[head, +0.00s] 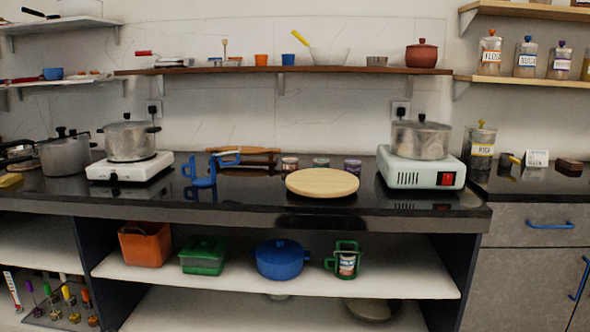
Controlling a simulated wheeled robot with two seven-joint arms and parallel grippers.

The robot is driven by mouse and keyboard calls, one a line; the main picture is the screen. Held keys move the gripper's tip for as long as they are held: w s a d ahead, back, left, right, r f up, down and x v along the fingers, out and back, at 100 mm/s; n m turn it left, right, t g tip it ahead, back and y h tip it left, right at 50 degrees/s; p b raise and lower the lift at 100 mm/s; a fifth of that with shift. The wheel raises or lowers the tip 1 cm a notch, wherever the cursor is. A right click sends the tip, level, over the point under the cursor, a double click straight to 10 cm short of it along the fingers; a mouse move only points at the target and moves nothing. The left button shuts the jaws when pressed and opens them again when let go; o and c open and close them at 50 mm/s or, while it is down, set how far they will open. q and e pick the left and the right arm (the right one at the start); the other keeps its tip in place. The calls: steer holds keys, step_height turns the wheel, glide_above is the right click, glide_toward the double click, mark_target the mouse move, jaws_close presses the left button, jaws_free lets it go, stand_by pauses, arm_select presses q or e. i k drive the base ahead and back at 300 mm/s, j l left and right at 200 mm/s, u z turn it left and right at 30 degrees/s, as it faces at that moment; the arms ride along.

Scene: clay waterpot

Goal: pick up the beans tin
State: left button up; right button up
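Three small tins or jars stand in a row on the black counter behind the round wooden board: a left one (290,164), a middle one (321,162) and a right one (352,166). The board partly hides their lower parts. Another small labelled container (347,265) is on the white shelf below, inside or behind a green handled frame (330,264). The labels are too small to read, so I cannot tell which is the beans tin. Neither of my grippers is in view.
The round wooden board (322,183) lies near the counter's front edge. A blue stand (203,176) is left of it. Pots on a left burner (130,167) and right burner (420,172) flank the middle. A blue pot (281,260) is on the lower shelf.

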mark_target(353, 166)
steer(key=i, duration=1)
